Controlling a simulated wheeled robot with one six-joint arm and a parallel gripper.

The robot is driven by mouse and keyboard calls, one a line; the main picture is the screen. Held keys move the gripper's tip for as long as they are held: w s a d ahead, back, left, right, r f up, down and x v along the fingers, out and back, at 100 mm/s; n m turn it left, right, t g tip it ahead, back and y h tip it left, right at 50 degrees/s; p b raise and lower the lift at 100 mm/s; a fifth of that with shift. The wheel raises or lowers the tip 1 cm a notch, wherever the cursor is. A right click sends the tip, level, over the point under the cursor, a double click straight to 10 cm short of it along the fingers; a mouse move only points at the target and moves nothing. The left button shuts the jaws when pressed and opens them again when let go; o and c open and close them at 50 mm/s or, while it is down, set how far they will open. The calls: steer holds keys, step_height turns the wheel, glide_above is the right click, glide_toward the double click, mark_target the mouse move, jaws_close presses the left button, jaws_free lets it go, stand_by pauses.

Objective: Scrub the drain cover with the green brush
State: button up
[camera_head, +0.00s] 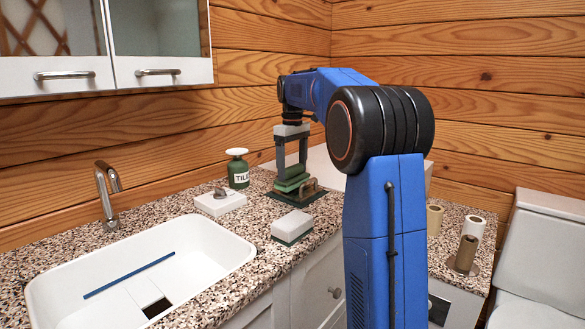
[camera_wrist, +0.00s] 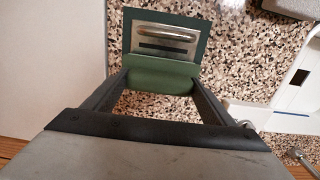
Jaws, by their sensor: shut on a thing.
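My gripper (camera_head: 292,174) is shut on the green brush (camera_head: 291,183), low over the counter by the back wall. In the wrist view the brush (camera_wrist: 158,78) sits between the two fingertips (camera_wrist: 160,88). Just beyond it lies a metal plate (camera_wrist: 150,46) with dark slots and an arched handle, apparently the drain cover, on a dark green mat (camera_wrist: 199,24). In the head view the handle (camera_head: 312,188) shows right of the brush, and the mat (camera_head: 283,202) shows below. The brush hides the near part of the plate. I cannot tell whether the brush touches it.
A white block with a green base (camera_head: 292,225) stands at the counter's front edge. A white block with a grey knob (camera_head: 220,203) and a green labelled bottle (camera_head: 238,169) stand left of the mat. A white sink (camera_head: 238,255) is farther left.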

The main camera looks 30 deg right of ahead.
mark_target(298, 164)
steer(key=shift+f, duration=0.5)
stand_by(0.3)
